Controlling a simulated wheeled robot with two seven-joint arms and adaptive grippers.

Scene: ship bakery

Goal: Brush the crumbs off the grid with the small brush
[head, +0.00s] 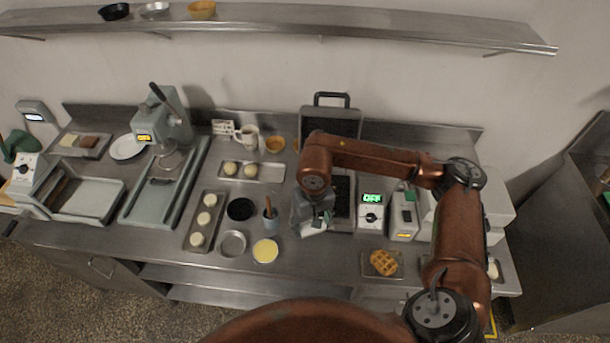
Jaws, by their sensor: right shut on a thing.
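The waffle iron stands open at the back, with its lid (332,121) raised. Its dark lower grid (343,196) shows beside my right gripper and is partly covered by it. My right gripper (314,222) points down at the grid's left front side. It is shut on what seems to be the small brush, which the gripper and arm mostly hide. Whether the bristles touch the grid cannot be told. Crumbs are too small to make out. My left gripper is not in view.
A control box (371,213) reading OFF stands right of the grid. A waffle (383,262) lies in front of it. Left are a cup (270,217) with a wooden handle, a yellow-filled bowl (265,251) and a dough tray (196,244). A shelf (370,22) runs above.

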